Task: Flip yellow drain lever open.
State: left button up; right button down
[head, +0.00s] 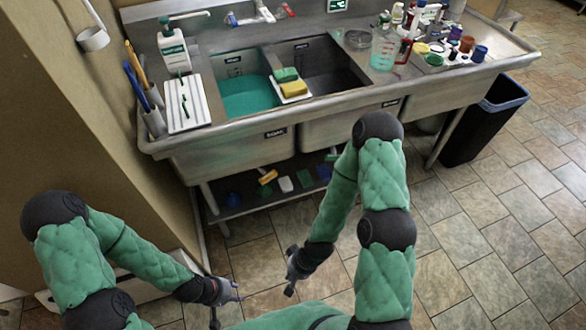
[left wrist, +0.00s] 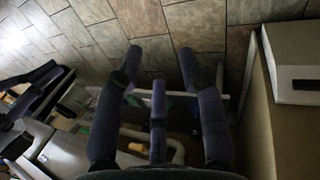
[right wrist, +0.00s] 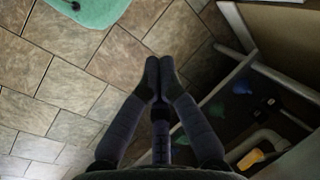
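A small yellow piece, which looks like the drain lever (head: 267,177), shows under the left sink basin in the head view. In the right wrist view the yellow piece (right wrist: 250,159) sits by a pale bent pipe (right wrist: 262,139). Whether it is open or closed I cannot tell. My left gripper (head: 227,308) is low in front of the sink, apart from the lever; in its wrist view the fingers (left wrist: 160,62) are spread and empty. My right gripper (head: 291,269) is low, right of the left one; in its wrist view the fingertips (right wrist: 159,66) meet with nothing between them.
The steel double sink (head: 236,152) stands above a low shelf (head: 235,207) with several small items. A wall (head: 110,130) bounds the left side. A dark bin (head: 480,125) stands at the right. The tiled floor (head: 470,240) is clear at the right.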

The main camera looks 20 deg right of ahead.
pick_arm(q)
jog(key=shift+a, duration=0.1)
pick_arm(e)
jog(key=shift+a, duration=0.1)
pick_arm(q)
jog(key=shift+o, duration=1.9)
jog(key=shift+f, duration=0.2)
pick_arm(e)
jog(key=w+d+f+m+t, duration=0.2)
jog(key=w+m+t, duration=0.1)
jog(key=w, duration=0.5)
jog(key=w+d+f+m+t+h, duration=0.1)
jog(key=w+d+f+m+t, duration=0.15)
jog(key=w, duration=0.55)
jog(key=w+d+f+m+t, duration=0.1)
jog(key=w+d+m+t, duration=0.2)
jog(key=w, duration=0.5)
pick_arm(q)
jog(key=shift+f+b, duration=0.35)
jog(key=shift+b, duration=0.2)
pick_arm(e)
jog(key=w+d+r+m+t+h, duration=0.2)
jog(key=w+d+r+m+t, duration=0.2)
jog(key=w+t, duration=0.5)
jog(key=shift+d+r+m, duration=0.15)
jog(key=shift+d+m, duration=1.1)
